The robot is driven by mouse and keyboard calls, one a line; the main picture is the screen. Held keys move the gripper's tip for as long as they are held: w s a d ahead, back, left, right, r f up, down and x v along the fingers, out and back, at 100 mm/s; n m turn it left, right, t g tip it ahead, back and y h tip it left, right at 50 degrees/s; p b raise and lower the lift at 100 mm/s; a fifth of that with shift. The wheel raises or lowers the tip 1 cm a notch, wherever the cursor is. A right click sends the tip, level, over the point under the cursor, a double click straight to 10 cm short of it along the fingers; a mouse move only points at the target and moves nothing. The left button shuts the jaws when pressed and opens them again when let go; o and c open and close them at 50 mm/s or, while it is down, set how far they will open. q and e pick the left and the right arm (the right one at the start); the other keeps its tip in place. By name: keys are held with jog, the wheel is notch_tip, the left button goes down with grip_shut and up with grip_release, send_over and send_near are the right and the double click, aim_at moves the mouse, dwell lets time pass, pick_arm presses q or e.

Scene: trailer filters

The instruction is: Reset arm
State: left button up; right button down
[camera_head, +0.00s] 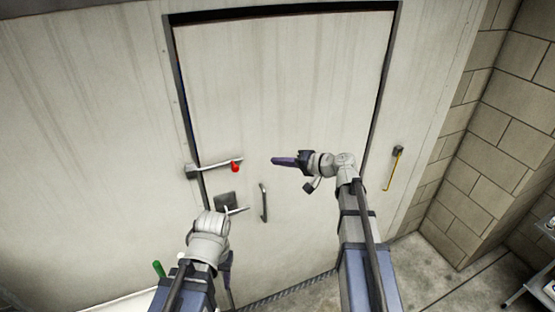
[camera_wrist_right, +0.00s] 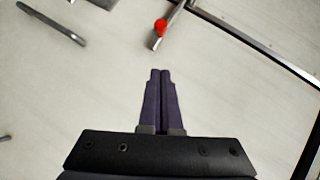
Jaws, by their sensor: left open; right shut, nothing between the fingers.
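My right gripper (camera_head: 275,160) is raised in front of the pale door, its dark purple fingers pointing left. In the right wrist view its two fingers (camera_wrist_right: 161,75) are together with nothing between them. They point toward the door and stay apart from the red knob (camera_wrist_right: 160,27). My left gripper (camera_head: 228,270) hangs low beside its forearm, pointing down. It is open, with no object visible in it; its fingertips are small and partly hidden by the arm.
The door (camera_head: 285,90) has a latch bar (camera_head: 212,166) with a red knob (camera_head: 235,167) at its left edge, and a vertical handle (camera_head: 264,203). A yellow hooked rod (camera_head: 393,170) hangs right of the door. A block wall (camera_head: 490,150) stands at the right.

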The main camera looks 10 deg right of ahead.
jog(key=s+a+f+n+g+h+b, duration=0.2)
jog(key=s+a+f+n+g+b, duration=0.15)
jog(key=s+a+f, duration=0.45)
jog(key=s+a+f+n+g+h+b, duration=0.1)
jog(key=s+a+f+n+g+b, duration=0.25)
jog(key=f, duration=0.65)
jog(key=s+f+n+g+h+b, duration=0.1)
jog(key=s+f+h+b, duration=0.3)
jog(key=s+f, duration=0.2)
jog(key=s+f+g+h+b, duration=0.2)
jog(key=s+f+h+b, duration=0.2)
jog(key=s, duration=0.6)
jog(key=shift+s+f+n+h, duration=0.15)
jog(key=shift+f+n+h, duration=0.2)
jog(key=shift+f, duration=0.6)
